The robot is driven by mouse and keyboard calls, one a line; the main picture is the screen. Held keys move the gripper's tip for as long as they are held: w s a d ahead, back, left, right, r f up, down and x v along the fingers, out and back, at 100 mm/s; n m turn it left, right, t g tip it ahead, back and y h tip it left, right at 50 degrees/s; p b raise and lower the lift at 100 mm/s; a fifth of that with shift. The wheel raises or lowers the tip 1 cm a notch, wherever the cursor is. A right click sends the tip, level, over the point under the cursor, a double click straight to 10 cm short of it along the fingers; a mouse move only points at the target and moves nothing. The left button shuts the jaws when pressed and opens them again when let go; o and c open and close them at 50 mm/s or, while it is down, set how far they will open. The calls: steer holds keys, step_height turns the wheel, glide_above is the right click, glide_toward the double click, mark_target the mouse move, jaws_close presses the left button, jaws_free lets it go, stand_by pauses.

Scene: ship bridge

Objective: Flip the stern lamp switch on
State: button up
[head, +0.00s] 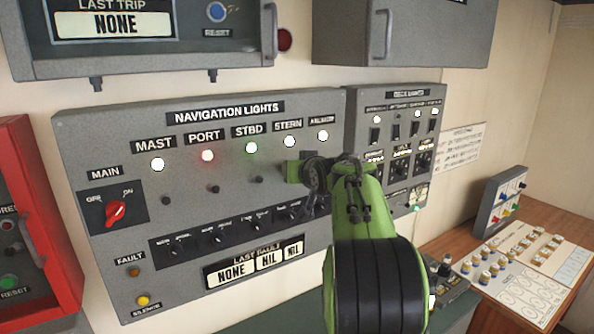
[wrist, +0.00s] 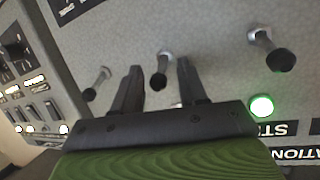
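The grey navigation lights panel (head: 120,150) is on the wall, with labelled lamps in a row. The stern lamp (head: 290,141) looks white and bright. Its switch is hidden behind my gripper in the head view. In the wrist view, which is turned over, a black-tipped stern switch (wrist: 161,68) stands between my fingers. My gripper (wrist: 158,75) is open, one finger on each side of it, with gaps showing. In the head view my gripper (head: 312,175) is close to the panel below the stern and anchor lamps. I cannot tell whether the switch is up or down.
The starboard switch (wrist: 272,52) and another switch (wrist: 97,84) flank my fingers. The green starboard lamp (wrist: 262,106) is close to my gripper. A deck lights panel (head: 440,100) adjoins on the right. Grey boxes (head: 400,45) overhang above. A wooden desk (head: 560,225) is at right.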

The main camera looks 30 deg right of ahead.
steer(key=b+v, duration=0.3)
steer(key=v, duration=1.2)
steer(key=shift+s+b, duration=0.35)
steer(key=shift+s, duration=0.05)
steer(key=shift+r, duration=0.1)
steer(key=s+a+f+n+g+y+b, duration=0.1)
steer(key=s+a+f+g+y+b, duration=0.15)
steer(key=a+f, duration=0.6)
steer(key=s+a+f+n+g, duration=0.1)
steer(key=s+a+f+g, duration=0.1)
steer(key=s+a+f, duration=0.4)
steer(key=s+a+f+n+g+y+b, duration=0.1)
steer(key=s+a+f+n+g, duration=0.1)
steer(key=s+a+f, duration=0.5)
steer(key=s+f+g, duration=0.1)
steer(key=s+f, duration=0.4)
steer(key=f, duration=0.2)
steer(key=shift+s+a+f+g, duration=0.15)
steer(key=shift+s+f+g, duration=0.1)
steer(key=shift+s+g, duration=0.1)
steer(key=shift+o, duration=0.2)
steer(key=shift+w+r+y, duration=0.1)
steer(key=shift+w+y, duration=0.05)
steer(key=shift+y, duration=0.1)
